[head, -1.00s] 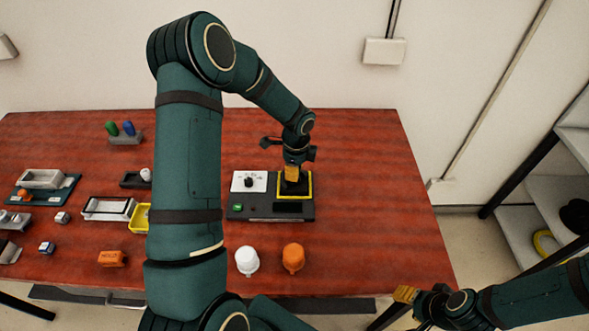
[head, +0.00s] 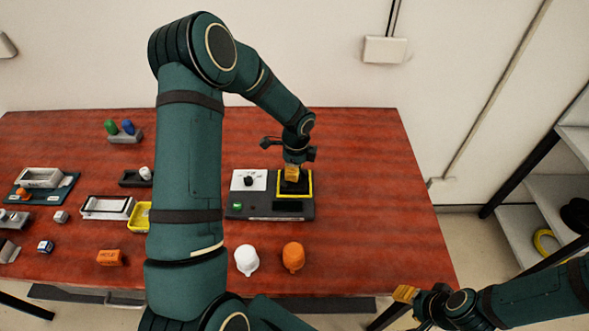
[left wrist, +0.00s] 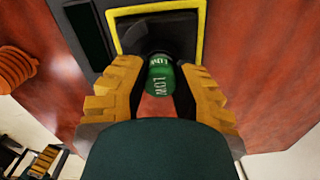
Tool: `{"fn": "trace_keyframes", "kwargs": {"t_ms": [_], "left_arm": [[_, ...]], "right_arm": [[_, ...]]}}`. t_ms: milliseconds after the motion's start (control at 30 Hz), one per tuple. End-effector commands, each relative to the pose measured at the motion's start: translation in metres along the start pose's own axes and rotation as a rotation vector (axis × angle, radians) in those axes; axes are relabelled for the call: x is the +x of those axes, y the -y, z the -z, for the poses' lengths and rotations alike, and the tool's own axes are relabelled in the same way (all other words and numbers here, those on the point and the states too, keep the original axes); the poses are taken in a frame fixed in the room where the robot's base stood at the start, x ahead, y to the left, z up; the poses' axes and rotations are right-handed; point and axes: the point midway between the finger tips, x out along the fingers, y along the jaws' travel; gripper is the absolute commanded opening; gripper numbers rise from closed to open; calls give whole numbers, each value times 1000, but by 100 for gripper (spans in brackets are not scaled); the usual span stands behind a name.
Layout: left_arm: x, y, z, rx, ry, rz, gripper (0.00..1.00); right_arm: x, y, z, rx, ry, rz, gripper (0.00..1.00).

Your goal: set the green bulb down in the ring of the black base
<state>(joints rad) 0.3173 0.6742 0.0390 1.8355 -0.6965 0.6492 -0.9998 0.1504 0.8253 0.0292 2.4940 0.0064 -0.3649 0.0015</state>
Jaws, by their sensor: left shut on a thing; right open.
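My left gripper (head: 291,173) is over the yellow-framed square at the right of a dark panel. Its orange fingers are shut on the green bulb (left wrist: 160,77), which has white lettering and sits between them in the left wrist view. The black base (left wrist: 160,35) lies inside the yellow frame, just beyond the bulb in that view; it also shows under the fingers in the head view (head: 291,187). The ring is hidden, and I cannot tell whether the bulb touches the base. My right gripper (head: 405,293) is open and empty off the table's front right corner.
A white cap (head: 246,260) and an orange cap (head: 293,256) stand in front of the panel (head: 250,212). Another green piece (head: 110,127) and a blue one (head: 128,127) stand in a grey holder at the back left. The table's right side is clear.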

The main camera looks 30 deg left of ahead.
Motion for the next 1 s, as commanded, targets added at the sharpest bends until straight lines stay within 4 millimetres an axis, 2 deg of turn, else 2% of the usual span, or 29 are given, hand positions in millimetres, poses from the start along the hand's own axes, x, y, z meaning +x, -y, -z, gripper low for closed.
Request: {"fn": "trace_keyframes", "kwargs": {"t_ms": [200,233,267,300,500,567,1000], "left_arm": [[0,0,0,0,0,0,0],[0,0,0,0,0,0,39],[0,0,0,0,0,0,50],[0,0,0,0,0,0,56],[0,0,0,0,0,0,56],[0,0,0,0,0,0,79],[-4,0,0,0,0,0,80]], "right_arm": [[0,0,0,0,0,0,47],[0,0,0,0,0,0,47],[0,0,0,0,0,0,47],[0,0,0,0,0,0,47],[0,0,0,0,0,0,47],[0,0,0,0,0,0,47],[-3,1,0,0,0,0,47]]}}
